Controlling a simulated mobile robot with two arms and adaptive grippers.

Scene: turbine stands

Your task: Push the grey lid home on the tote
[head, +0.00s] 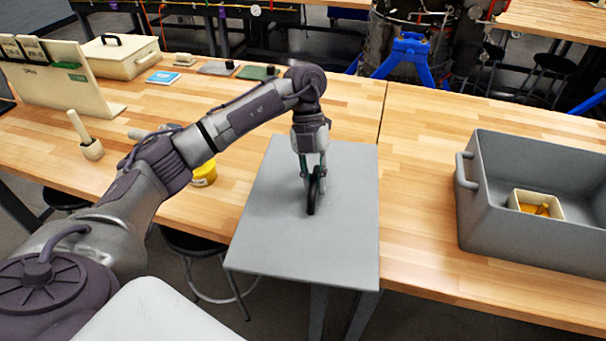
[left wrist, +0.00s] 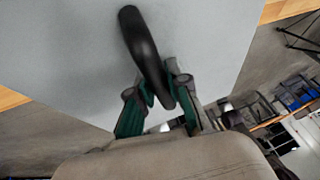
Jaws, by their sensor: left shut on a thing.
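The grey lid (head: 265,225) is a flat panel over the middle of the wooden bench, its near part sticking out past the front edge. I cannot tell whether it rests on the bench or hangs just above it. My left gripper (head: 313,178) points down and is shut on the lid's black handle (head: 311,198); the handle also shows between the fingers in the left wrist view (left wrist: 143,45). The grey tote (head: 515,245) stands open on the bench at the right, apart from the lid. My right gripper is not in view.
A small cream box (head: 536,205) with yellow-orange contents sits inside the tote. Left on the bench are a yellow tub (head: 204,174), a mortar with pestle (head: 91,149), an upright panel (head: 62,82) and a cream case (head: 118,57). Bare bench lies between lid and tote.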

